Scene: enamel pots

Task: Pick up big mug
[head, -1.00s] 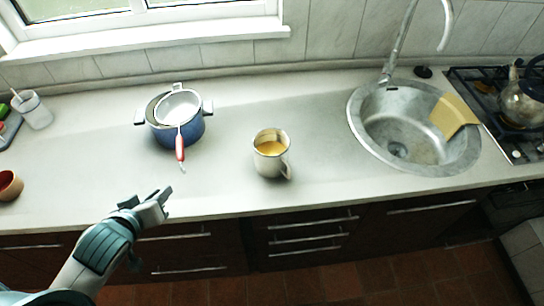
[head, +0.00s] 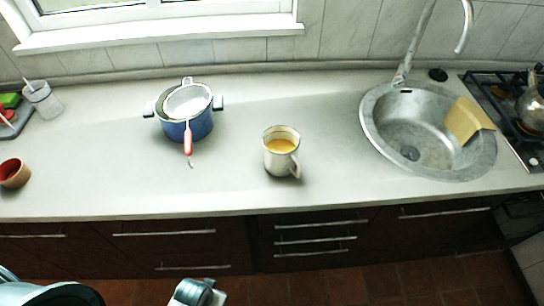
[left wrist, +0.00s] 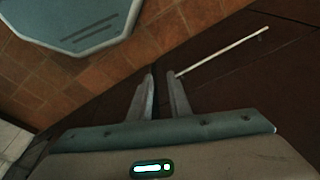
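The big mug (head: 276,163) is a light metallic cup with orange-yellow liquid in it. It stands upright on the counter, right of the blue pot, with its handle towards the front right. My left gripper (left wrist: 161,75) shows in the left wrist view with its two fingers a little apart and nothing between them. It is low in front of the dark cabinets, away from the mug. In the head view only part of my left arm shows at the bottom edge. My right gripper is not in view.
A blue pot (head: 198,128) with a red-handled strainer (head: 187,103) on top stands left of the mug. A sink (head: 372,142) is to the right, a terracotta cup (head: 14,174) at the far left. The counter (head: 120,185) around the mug is clear.

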